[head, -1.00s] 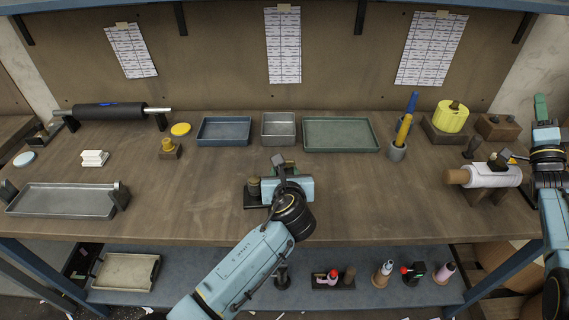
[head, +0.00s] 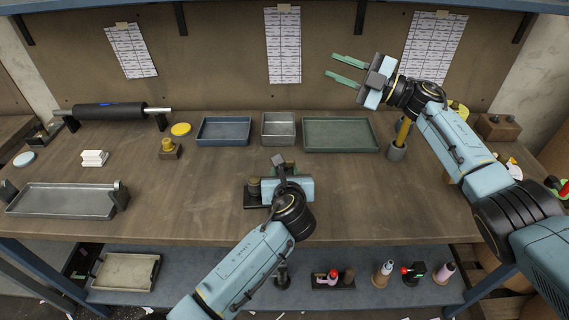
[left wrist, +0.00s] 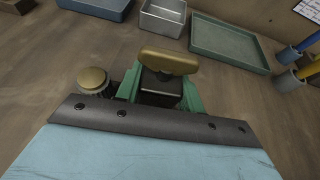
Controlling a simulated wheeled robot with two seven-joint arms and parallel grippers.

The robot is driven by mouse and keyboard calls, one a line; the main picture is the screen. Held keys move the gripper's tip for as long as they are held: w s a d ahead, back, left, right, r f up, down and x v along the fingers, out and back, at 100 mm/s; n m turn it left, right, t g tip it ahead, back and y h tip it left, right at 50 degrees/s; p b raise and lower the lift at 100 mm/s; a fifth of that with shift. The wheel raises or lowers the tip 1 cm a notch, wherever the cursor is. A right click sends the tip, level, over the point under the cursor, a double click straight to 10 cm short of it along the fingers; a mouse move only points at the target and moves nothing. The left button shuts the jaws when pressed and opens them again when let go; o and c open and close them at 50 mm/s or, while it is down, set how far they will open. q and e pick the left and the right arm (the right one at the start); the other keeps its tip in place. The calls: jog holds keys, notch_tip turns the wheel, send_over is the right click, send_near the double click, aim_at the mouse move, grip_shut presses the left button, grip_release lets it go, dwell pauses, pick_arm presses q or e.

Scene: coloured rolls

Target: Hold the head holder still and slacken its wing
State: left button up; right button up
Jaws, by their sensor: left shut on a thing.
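The head holder (head: 251,199) stands on the front middle of the bench, largely hidden under my left gripper (head: 283,167). In the left wrist view, the green fingers are shut on the dark block of the head holder (left wrist: 160,90). A brass oblong piece, which looks like the wing (left wrist: 168,60), sits on top just beyond the fingers. A round brass knob (left wrist: 92,78) stands to the left of the fingers. My right gripper (head: 330,65) is open and empty, raised above the back right of the bench, apart from the holder, its fingers pointing left.
A blue tray (head: 223,142), a metal tray (head: 278,141) and a green tray (head: 341,148) line the back. A cup (head: 397,152) with a yellow-handled tool stands below my right arm. A long tray (head: 62,214) lies left. The bench right of the holder is clear.

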jog(key=s+a+f+n+g+h, duration=0.2)
jog(key=s+a+n+g+h, duration=0.15)
jog(key=a+n, duration=0.35)
jog(key=s+a+f+n+g+h, duration=0.2)
jog(key=s+a+n+g, duration=0.25)
jog(key=a+n, duration=0.35)
jog(key=f+n+h, duration=0.2)
jog(key=n+h, duration=0.2)
jog(key=s+d+f+n+h, duration=0.1)
jog(key=n+h, duration=0.2)
jog(key=n, duration=0.2)
jog(key=s+f+n+h, duration=0.1)
jog(key=f+n+h, duration=0.1)
jog(key=n+h, duration=0.2)
jog(key=shift+s+d+f+h, duration=0.2)
jog(key=shift+d+f+h, duration=0.1)
jog(key=shift+h, duration=0.05)
jog(key=shift+w+d+n+h, duration=0.2)
jog(key=shift+d+n+h, duration=0.3)
jog(key=shift+n+h, duration=0.2)
jog(key=shift+f, duration=3.45)
